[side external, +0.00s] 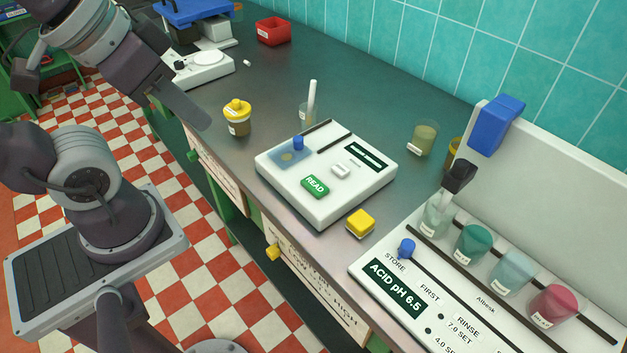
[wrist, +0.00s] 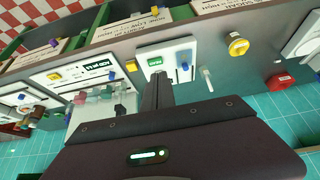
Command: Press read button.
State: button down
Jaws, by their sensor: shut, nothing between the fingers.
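The green READ button (side external: 315,187) is on the front of a white meter box (side external: 345,212) on the grey counter. The button also shows in the wrist view (wrist: 155,61), just beyond my fingertips in the picture. My gripper (side external: 204,122) is shut and empty. In the side view it is up at the left, apart from the meter and left of the yellow-lidded jar. In the wrist view my shut fingers (wrist: 158,76) cover part of the meter. A small white button (side external: 340,171) and a dark display (side external: 367,156) sit behind the READ button.
A yellow-lidded jar (side external: 237,117) and a beaker with a white stick (side external: 312,100) stand near the meter. A yellow block (side external: 360,223) lies in front of it. A rack (side external: 378,281) with several beakers is at right. A blue knob (side external: 298,143) stands on the meter.

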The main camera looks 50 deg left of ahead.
dwell(0.3)
jog(key=w+a+m+t+y, duration=0.2)
jog(key=w+a+m, duration=0.2)
jog(key=w, duration=0.5)
jog(key=w+a+m+t+y, duration=0.1)
jog(key=w+a+m+t, duration=0.2)
jog(key=w, duration=0.5)
jog(key=m+g+h, duration=0.5)
jog(key=m+h, duration=0.6)
jog(key=m, duration=0.2)
send_over(310, 183)
notch_tip(310, 183, down, 11)
jog(key=shift+y, duration=0.3)
jog(key=shift+f, duration=4.35)
